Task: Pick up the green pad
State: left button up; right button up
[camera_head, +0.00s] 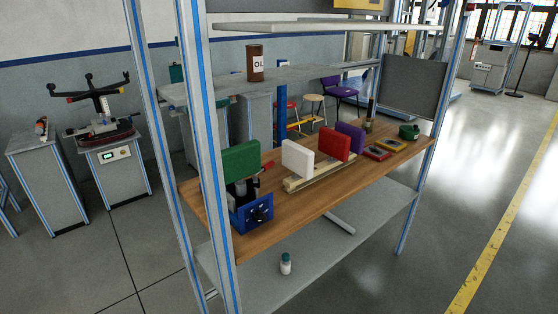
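The green pad (240,159) is a thick rectangular block. It stands on edge at the left end of the wooden shelf (270,215), upright above a blue box-shaped device (252,214) with dark parts. Neither of my grippers is in view.
A white pad (297,158), a red pad (333,144) and a purple pad (351,137) stand in a wooden rack to the right. Blue-grey posts frame the shelf. An oil can (255,63) stands behind. A small bottle (286,264) is on the lower shelf. Floor at right is clear.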

aim_at(239, 162)
jog(key=i+j+z, duration=0.15)
jog(key=j+z, duration=0.25)
jog(key=i+j+z, duration=0.1)
jog(key=j+z, duration=0.3)
jog(key=i+j+z, duration=0.1)
jog(key=j+z, duration=0.25)
jog(key=j, duration=0.4)
jog(key=j+z, duration=0.25)
jog(key=j, duration=1.5)
jog(key=k, duration=0.05)
